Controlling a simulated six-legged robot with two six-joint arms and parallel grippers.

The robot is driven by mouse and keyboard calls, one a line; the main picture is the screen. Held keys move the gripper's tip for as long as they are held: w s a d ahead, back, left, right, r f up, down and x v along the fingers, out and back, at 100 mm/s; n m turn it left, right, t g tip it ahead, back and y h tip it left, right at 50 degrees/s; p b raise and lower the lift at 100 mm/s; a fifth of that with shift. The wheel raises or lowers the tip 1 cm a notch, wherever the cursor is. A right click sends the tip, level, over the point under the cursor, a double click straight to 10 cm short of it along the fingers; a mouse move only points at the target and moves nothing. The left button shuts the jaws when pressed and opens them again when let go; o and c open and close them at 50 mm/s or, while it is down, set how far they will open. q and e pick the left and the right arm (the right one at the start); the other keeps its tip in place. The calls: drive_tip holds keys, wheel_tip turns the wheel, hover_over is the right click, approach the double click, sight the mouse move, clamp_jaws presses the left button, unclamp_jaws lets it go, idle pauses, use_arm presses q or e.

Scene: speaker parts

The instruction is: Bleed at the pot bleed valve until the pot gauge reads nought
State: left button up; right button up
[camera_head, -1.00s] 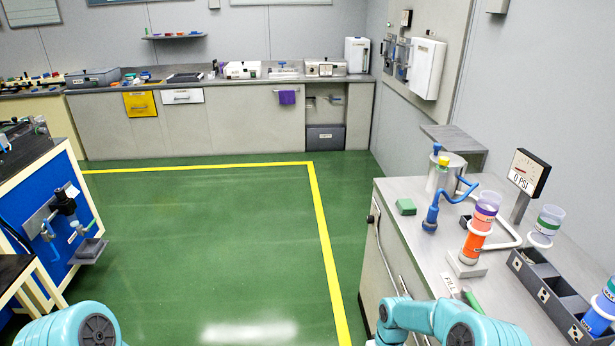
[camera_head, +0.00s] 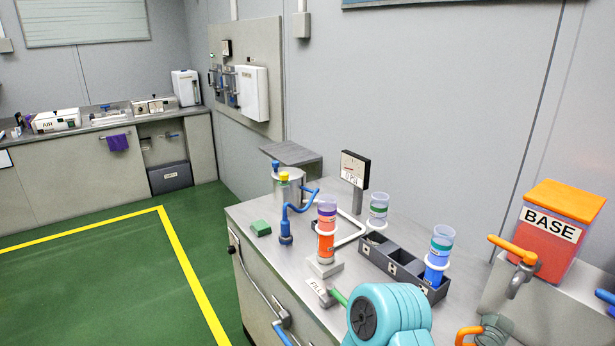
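The metal pot (camera_head: 290,188) stands on the grey bench on the right side of the room. A yellow cap (camera_head: 284,177) and a blue knob (camera_head: 275,164) are at its top. A blue hose with a blue fitting (camera_head: 285,229) curves down beside it. I cannot tell which part is the bleed valve. A teal arm link of mine is at the bottom, but neither gripper shows.
A BASE tank (camera_head: 552,230) with an orange tap is at right. Green floor at left is clear.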

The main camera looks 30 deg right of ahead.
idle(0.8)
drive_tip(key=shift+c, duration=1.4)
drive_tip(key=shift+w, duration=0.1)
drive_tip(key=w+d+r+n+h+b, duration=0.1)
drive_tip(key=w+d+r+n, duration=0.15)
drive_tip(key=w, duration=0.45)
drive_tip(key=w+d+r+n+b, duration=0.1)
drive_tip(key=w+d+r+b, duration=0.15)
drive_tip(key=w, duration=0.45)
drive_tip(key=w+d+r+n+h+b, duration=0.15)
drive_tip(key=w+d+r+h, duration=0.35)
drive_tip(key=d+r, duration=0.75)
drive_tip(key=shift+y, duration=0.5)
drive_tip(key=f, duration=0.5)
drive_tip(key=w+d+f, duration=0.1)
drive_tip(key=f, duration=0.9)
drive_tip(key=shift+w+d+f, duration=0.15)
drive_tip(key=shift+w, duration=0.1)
